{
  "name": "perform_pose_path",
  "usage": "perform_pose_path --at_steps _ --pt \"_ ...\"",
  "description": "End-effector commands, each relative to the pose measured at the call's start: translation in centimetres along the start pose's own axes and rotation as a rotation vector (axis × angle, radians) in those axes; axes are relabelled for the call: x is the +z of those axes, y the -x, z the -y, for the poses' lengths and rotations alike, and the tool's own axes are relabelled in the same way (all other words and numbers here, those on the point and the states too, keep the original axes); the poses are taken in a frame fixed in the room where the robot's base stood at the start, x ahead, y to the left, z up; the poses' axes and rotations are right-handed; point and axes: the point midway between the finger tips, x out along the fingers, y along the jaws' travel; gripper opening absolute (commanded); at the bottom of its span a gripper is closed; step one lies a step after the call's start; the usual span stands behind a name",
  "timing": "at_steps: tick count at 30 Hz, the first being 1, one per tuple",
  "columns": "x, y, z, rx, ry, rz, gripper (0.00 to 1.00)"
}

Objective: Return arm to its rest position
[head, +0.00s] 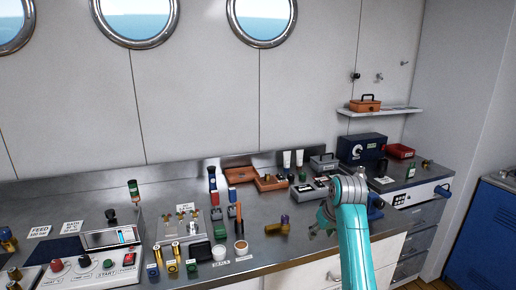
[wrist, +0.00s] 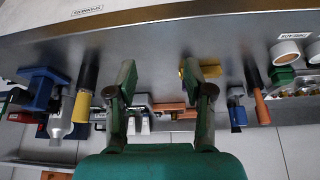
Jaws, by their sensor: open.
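My teal arm (head: 355,240) reaches over the front of the steel counter. My gripper (head: 322,217) shows partly behind the arm's grey joint. In the wrist view its two dark green fingers (wrist: 163,78) are wide apart, with nothing held between them. I cannot tell how far the fingers are from the counter.
The counter (head: 262,248) is crowded on the left with a control panel (head: 100,270), bottles and a white cup (head: 241,248). Behind stand orange trays (head: 270,183), a grey box (head: 324,163) and a dark blue instrument (head: 361,149). A blue cabinet (head: 484,235) stands at right.

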Motion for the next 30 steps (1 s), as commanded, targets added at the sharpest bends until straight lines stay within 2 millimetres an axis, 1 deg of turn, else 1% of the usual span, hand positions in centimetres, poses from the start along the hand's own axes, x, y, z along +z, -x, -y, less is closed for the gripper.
perform_pose_path --at_steps 1,5,8,12,14,15,17,18,20,24,26,30 --pt "0.8 -1.1 0.1 0.001 -0.003 -0.004 0.52" --pt "2.8 -3.6 0.4 0.008 -0.013 -0.029 0.52" --pt "5.2 -6.2 0.7 0.014 -0.023 -0.054 0.52" --pt "9.3 -9.9 1.4 0.027 -0.038 -0.101 0.52" --pt "11.2 -11.3 1.7 0.032 -0.044 -0.123 0.52" --pt "12.4 -12.1 1.9 0.036 -0.048 -0.136 0.52" --pt "14.3 -13.2 2.2 0.041 -0.055 -0.158 0.52" --pt "15.6 -13.9 2.5 0.045 -0.059 -0.172 0.52" --pt "17.6 -14.8 2.8 0.05 -0.065 -0.192 0.52" --pt "22.3 -16.4 3.7 0.063 -0.078 -0.24 0.52" --pt "24.3 -16.9 4.1 0.069 -0.083 -0.261 0.52" --pt "29.0 -17.3 5.0 0.082 -0.095 -0.309 0.52"
